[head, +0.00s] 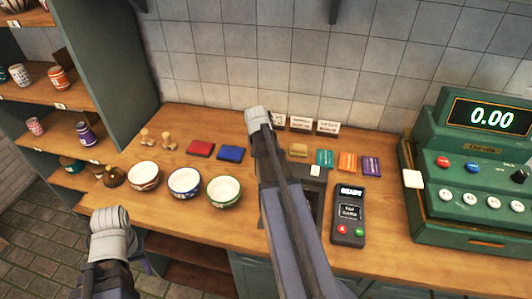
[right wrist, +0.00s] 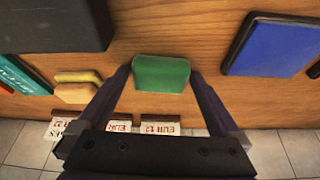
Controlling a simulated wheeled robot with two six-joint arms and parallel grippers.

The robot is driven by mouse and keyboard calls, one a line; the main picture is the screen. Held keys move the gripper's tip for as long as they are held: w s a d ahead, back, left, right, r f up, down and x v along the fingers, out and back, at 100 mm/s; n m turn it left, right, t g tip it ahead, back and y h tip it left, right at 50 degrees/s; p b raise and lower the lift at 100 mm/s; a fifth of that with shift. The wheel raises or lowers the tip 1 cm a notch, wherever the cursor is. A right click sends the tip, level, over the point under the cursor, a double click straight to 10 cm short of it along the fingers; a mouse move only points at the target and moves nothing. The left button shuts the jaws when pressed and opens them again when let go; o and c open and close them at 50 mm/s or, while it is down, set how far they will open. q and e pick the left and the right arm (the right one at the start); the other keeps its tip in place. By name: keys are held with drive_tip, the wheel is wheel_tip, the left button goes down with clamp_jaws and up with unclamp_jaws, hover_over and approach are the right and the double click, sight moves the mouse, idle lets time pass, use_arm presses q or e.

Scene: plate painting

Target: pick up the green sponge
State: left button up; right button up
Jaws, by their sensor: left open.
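The green sponge (right wrist: 162,73) lies on the wooden counter in the right wrist view. My right gripper (right wrist: 162,82) is open, with one finger on each side of the sponge and a narrow gap visible at each side. In the head view my right arm hides the sponge and the right gripper. My left gripper (head: 144,263) barely shows behind its arm at the lower left of the head view, open, below the counter's front edge and far from the sponge.
A yellow sponge (head: 298,149) and a blue pad (head: 231,154) flank the green sponge's spot. Small signs (head: 328,127) stand behind. Bowls (head: 184,182), a card terminal (head: 349,212) and a green cash register (head: 470,190) stand on the counter (head: 390,225).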

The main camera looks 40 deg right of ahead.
drive_tip(key=c, duration=1.1)
drive_tip(key=shift+o, duration=0.2)
drive_tip(key=shift+r, duration=0.1)
wheel_tip(320, 180, up, 10)
drive_tip(key=p, duration=1)
drive_tip(key=o, duration=0.7)
drive_tip(key=c, duration=0.6)
wheel_tip(320, 180, down, 2)
drive_tip(key=shift+f+b, duration=0.15)
drive_tip(key=shift+b, duration=0.85)
